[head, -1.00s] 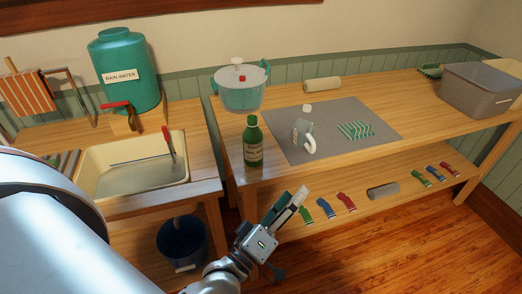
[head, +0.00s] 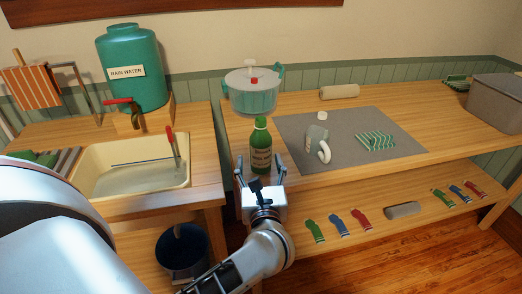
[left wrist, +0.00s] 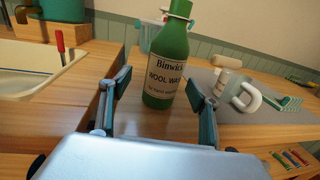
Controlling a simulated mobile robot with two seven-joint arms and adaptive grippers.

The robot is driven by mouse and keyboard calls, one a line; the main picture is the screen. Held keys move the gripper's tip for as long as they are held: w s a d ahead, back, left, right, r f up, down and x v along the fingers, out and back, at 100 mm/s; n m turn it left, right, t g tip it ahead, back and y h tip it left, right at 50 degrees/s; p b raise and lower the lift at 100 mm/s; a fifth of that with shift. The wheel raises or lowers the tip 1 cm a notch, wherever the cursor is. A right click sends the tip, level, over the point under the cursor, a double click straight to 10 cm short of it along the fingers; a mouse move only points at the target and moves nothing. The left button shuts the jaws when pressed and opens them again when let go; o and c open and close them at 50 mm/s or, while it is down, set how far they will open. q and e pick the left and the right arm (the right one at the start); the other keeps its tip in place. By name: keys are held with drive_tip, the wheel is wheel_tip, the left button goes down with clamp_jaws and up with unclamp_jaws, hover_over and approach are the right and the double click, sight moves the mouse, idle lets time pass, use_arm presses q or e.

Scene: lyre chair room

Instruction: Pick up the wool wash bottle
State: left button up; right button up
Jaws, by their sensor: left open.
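The wool wash bottle (head: 261,149) is green with a pale label and stands upright near the front left of the wooden table. It also shows in the left wrist view (left wrist: 168,70), with its "Binwick" "Wool Wash" label facing me. My left gripper (head: 259,172) is open in front of the bottle. In the left wrist view its two fingers (left wrist: 155,92) are spread, with the bottle just beyond them and between them in the picture. Nothing is held. My right gripper is out of view.
A white-and-teal pot (head: 252,95) stands behind the bottle. A sink (head: 110,180) is on the left counter. Several socks lie on the lower shelf (head: 385,185).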

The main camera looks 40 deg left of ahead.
sight(262, 158)
use_arm(q)
drive_tip(key=x, duration=0.3)
drive_tip(key=shift+w+r, duration=0.35)
drive_tip(key=shift+w, duration=0.1)
drive_tip(key=shift+w+a+f, duration=0.1)
drive_tip(key=shift+w+a, duration=0.1)
drive_tip(key=shift+w, duration=0.05)
drive_tip(key=shift+w+a, duration=0.15)
drive_tip(key=shift+c, duration=1.1)
drive_tip(key=c, duration=1.2)
drive_tip(key=shift+o, duration=0.2)
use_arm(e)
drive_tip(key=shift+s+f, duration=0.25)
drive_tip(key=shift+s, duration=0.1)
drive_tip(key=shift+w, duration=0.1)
